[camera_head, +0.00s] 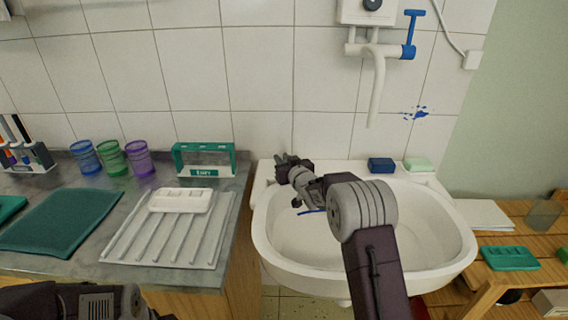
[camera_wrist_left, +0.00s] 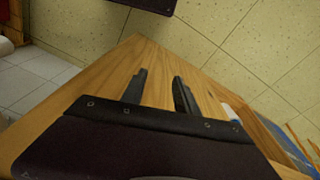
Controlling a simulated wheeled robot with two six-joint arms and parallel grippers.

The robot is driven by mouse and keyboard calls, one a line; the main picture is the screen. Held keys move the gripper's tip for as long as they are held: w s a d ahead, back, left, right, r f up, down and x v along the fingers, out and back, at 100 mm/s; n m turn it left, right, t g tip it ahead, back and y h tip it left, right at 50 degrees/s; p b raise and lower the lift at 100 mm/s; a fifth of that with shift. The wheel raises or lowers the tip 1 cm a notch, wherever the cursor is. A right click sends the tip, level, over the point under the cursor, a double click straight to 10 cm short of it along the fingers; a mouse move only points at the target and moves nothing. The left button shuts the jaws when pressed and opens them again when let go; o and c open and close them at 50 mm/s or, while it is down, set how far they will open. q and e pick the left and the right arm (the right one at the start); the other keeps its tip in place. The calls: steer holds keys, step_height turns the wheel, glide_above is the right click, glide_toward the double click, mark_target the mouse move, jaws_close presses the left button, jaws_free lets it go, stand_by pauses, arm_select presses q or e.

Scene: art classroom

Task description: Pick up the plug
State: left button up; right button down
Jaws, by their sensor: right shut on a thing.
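My right arm reaches over the white sink (camera_head: 455,245), and my right gripper (camera_head: 284,160) is at the sink's back left rim. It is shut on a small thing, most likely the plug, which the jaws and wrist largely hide. No plug shows clearly elsewhere. My left gripper (camera_wrist_left: 160,85) is open and empty in the left wrist view, its two dark fingers apart in front of a wooden surface (camera_wrist_left: 95,85). In the head view only part of my left arm shows at the bottom left.
A white tap (camera_head: 376,85) hangs over the sink. A dark blue block (camera_head: 381,165) and a pale green soap (camera_head: 418,164) lie on the back rim. The left counter holds a grooved tray (camera_head: 222,240), a green mat (camera_head: 60,222), cups (camera_head: 112,158) and a green-framed holder (camera_head: 204,173).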

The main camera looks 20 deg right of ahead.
step_height(320, 180, up, 7)
steer(key=p, duration=0.3)
steer(key=shift+s+r, duration=0.15)
steer(key=s+a, duration=0.2)
steer(key=s, duration=0.7)
steer(key=s+a, duration=0.3)
steer(key=s, duration=0.7)
steer(key=shift+a+f+b, duration=0.2)
steer(key=shift+a+b, duration=0.05)
steer(key=shift+b, duration=0.05)
